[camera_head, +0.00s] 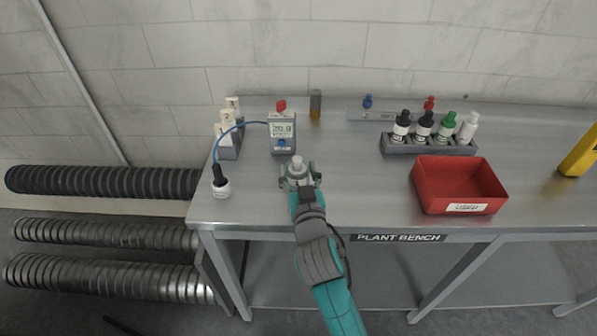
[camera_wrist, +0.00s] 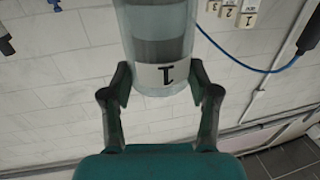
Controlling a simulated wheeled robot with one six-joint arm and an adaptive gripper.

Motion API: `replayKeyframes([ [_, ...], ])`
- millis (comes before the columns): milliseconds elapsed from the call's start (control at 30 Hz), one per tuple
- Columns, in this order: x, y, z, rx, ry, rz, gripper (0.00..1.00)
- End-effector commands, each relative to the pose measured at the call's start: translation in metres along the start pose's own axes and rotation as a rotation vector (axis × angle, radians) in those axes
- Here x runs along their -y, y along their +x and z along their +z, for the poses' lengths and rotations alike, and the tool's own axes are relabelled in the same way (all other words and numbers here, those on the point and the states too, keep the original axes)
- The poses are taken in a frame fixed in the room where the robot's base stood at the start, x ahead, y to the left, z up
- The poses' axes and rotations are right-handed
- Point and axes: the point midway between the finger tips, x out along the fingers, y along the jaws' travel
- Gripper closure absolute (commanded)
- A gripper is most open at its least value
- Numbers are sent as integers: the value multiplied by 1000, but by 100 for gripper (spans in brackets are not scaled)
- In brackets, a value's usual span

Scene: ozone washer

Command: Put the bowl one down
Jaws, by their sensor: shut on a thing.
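The steel bench (camera_head: 350,195) is clear between my gripper and the red tray (camera_head: 440,196). Behind stand a grey meter (camera_head: 283,133) and a rack of bottles (camera_head: 430,147). A numbered holder (camera_head: 229,150) and a white cup with a cabled probe (camera_head: 221,190) stand left.

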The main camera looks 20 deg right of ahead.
Motion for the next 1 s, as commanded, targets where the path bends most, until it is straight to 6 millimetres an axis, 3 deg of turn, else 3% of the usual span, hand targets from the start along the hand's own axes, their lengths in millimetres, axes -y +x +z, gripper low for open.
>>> replayKeyframes([
  [200,0,0,2,-1,0,0,100],
  [233,0,0,2,0,0,0,35],
  [300,0,0,2,0,0,0,17],
  [733,0,-2,0,0,0,0,15],
  [1000,1,-42,1,2,-2,-2,15],
])
